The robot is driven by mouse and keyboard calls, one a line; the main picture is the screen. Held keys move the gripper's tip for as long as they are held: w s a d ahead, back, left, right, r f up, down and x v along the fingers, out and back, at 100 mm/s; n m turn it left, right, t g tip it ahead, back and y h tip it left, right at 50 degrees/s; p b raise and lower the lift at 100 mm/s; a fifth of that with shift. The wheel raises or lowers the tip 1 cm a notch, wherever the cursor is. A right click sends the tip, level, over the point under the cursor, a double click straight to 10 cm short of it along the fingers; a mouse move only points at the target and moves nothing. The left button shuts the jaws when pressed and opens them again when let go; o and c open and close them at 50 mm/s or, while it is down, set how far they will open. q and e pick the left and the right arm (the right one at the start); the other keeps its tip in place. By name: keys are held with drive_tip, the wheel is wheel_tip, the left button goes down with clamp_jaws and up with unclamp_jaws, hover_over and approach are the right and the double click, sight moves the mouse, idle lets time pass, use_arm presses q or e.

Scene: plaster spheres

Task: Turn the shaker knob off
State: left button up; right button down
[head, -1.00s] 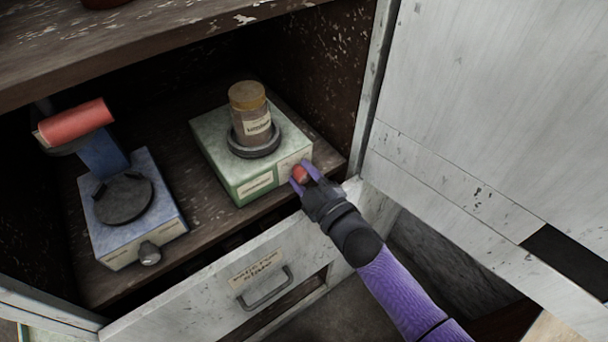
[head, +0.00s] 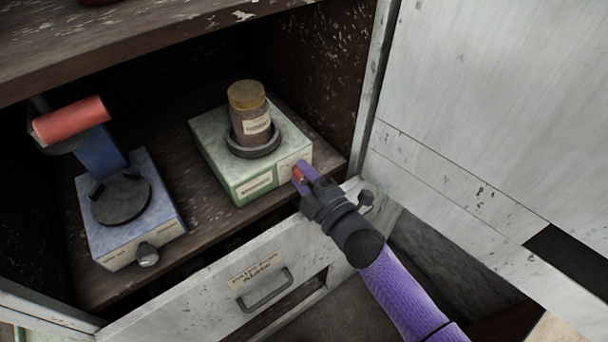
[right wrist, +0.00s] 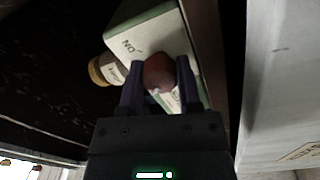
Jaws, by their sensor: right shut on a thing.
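The shaker is a pale green box (head: 213,150) on the cabinet shelf, with a labelled jar (head: 251,118) upright in its dark round holder. Its red knob (head: 298,174) is on the front face at the right corner. My right gripper (head: 303,174) is at that face, shut on the knob. In the right wrist view, the knob (right wrist: 159,73) shows as a reddish round thing between my two fingers (right wrist: 160,85), with the lettering "NO" or "ON" on the box above it. In the head view my fingers partly hide the knob. My left gripper is not in view.
A blue device (head: 150,215) with a red cylinder (head: 72,120) and a grey knob stands on the shelf at left. A drawer front (head: 225,300) with a handle lies below. A white door (head: 490,110) stands open at right, close to my right arm.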

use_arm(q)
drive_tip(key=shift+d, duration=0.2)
use_arm(e)
drive_tip(key=c, duration=0.7)
unclamp_jaws()
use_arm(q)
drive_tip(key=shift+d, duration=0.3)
use_arm(e)
drive_tip(key=o, duration=0.4)
